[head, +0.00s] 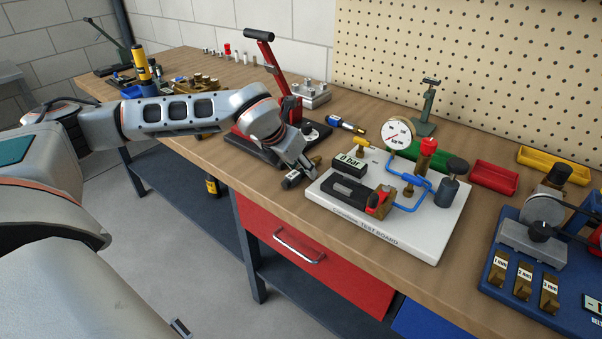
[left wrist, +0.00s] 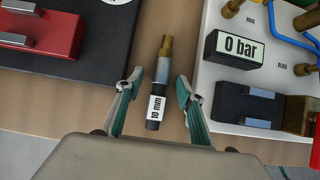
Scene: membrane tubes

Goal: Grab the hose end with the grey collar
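The hose end (left wrist: 157,95) lies on the wooden bench in the left wrist view. It has a brass tip, a grey collar, and a black body with a white "10 mm" label. In the head view the hose end (head: 292,180) shows in part beside my left gripper (head: 308,170), at the bench's front edge. In the left wrist view my left gripper (left wrist: 159,84) is open. Its two fingers stand on either side of the hose end, with a gap on each side. A similar piece with a blue collar (head: 345,124) lies farther back. My right gripper is not in view.
The white test board (head: 430,232) with its "0 bar" display stands close on the right. A black base (left wrist: 75,45) with a red part lies close on the left, below the red-levered press (head: 272,70). A narrow strip of bare bench separates them.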

